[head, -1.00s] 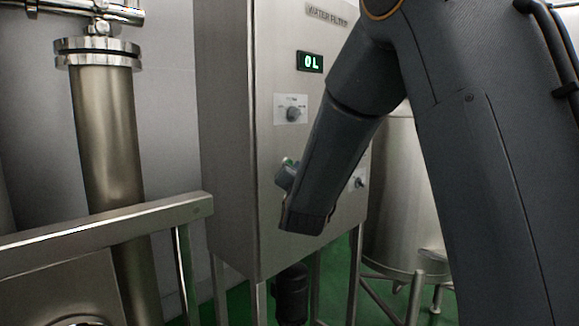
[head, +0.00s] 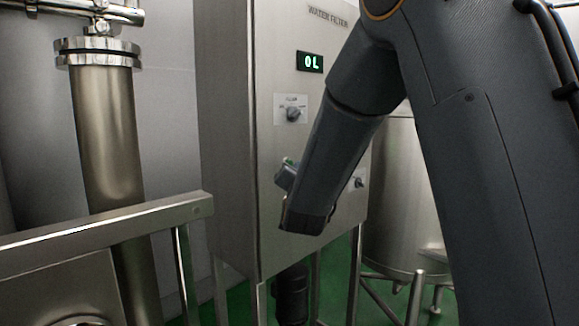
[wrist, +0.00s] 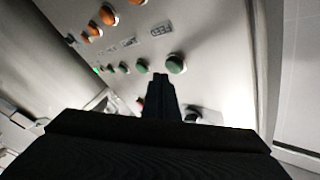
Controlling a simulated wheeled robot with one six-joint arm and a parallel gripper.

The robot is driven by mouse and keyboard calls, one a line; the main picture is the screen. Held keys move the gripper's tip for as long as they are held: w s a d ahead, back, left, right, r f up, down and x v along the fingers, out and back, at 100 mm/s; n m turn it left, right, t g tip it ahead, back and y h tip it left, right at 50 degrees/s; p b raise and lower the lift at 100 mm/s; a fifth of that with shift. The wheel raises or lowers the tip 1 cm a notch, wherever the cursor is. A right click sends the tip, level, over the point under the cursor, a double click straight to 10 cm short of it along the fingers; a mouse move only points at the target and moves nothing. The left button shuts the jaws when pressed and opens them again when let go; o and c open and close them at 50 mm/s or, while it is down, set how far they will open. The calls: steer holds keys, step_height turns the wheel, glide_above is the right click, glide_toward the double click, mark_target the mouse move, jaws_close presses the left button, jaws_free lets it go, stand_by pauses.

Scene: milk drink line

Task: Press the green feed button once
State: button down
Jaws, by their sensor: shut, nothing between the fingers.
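In the wrist view several green buttons sit in a row on a pale metal panel. The largest green button (wrist: 175,64) is just right of my fingertips, with another green button (wrist: 143,68) just to their left. In the head view a small patch of green (head: 288,161) shows on the steel cabinet (head: 232,150) beside my arm's end, which hides part of the cabinet front.
Several orange buttons (wrist: 109,15) are at the wrist view's upper left. A steel rail (head: 110,222) stands at left front, and a steel tank (head: 400,200) behind my arm.

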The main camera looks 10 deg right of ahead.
steer(key=shift+w, duration=0.1)
stand_by(0.3)
steer(key=shift+w+a+b, duration=0.2)
steer(key=shift+w+b, duration=0.1)
steer(key=shift+w+a, duration=0.3)
steer(key=shift+w, duration=0.05)
stand_by(0.8)
stand_by(0.3)
steer(key=shift+s+d+b, duration=0.3)
steer(key=shift+s+d, duration=0.2)
steer(key=shift+s, duration=0.25)
steer(key=shift+d, duration=0.1)
steer(key=s+d, duration=0.1)
steer(key=s, duration=0.1)
steer(key=s+d, duration=0.1)
steer(key=s, duration=0.1)
steer(key=shift+d, duration=0.4)
stand_by(0.4)
